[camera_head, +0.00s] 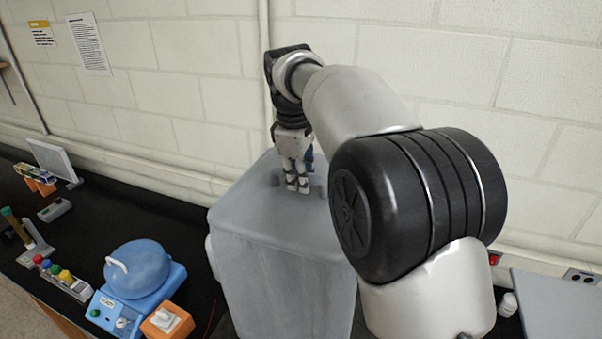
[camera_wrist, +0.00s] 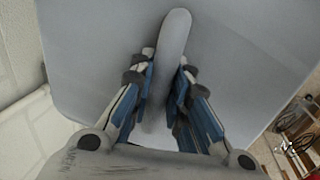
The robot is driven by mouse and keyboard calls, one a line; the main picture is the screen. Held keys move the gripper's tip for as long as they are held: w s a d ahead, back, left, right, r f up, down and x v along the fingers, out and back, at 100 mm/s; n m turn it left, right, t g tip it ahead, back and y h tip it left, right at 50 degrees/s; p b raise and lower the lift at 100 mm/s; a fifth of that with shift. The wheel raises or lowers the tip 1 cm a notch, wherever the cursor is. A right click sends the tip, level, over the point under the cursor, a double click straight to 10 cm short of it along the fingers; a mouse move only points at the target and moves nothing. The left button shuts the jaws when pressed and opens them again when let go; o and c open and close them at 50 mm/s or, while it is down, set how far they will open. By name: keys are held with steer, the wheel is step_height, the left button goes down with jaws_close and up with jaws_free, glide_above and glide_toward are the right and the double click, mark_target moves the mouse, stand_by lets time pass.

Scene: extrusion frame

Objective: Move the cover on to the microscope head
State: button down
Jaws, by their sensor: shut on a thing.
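The cover (camera_head: 285,250) is a large grey box shape with rounded edges. It stands upright at the middle of the head view; its lower end is cut off by the frame. In the wrist view its flat grey top (camera_wrist: 90,60) fills most of the picture, with a raised bar handle (camera_wrist: 173,32) running between my fingers. My gripper (camera_head: 297,187) is at the top of the cover, pointing down, shut on the handle; its fingers also show in the wrist view (camera_wrist: 164,68). I cannot make out the microscope head; whether the cover is around it is hidden.
A blue round-lidded device (camera_head: 140,268), an orange box with a white knob (camera_head: 167,321) and a button strip (camera_head: 63,277) stand left on the black bench (camera_head: 165,222). The block wall (camera_head: 190,90) is close behind. A small white bottle (camera_head: 508,304) is at right.

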steer(key=shift+d+f, duration=0.15)
steer(key=shift+f, duration=0.5)
steer(key=c, duration=1.4)
jaws_free()
steer(key=shift+c, duration=0.2)
step_height(320, 180, up, 12)
steer(key=s+a, duration=0.1)
steer(key=s, duration=0.1)
steer(key=shift+f, duration=0.15)
steer(key=shift+s, duration=0.1)
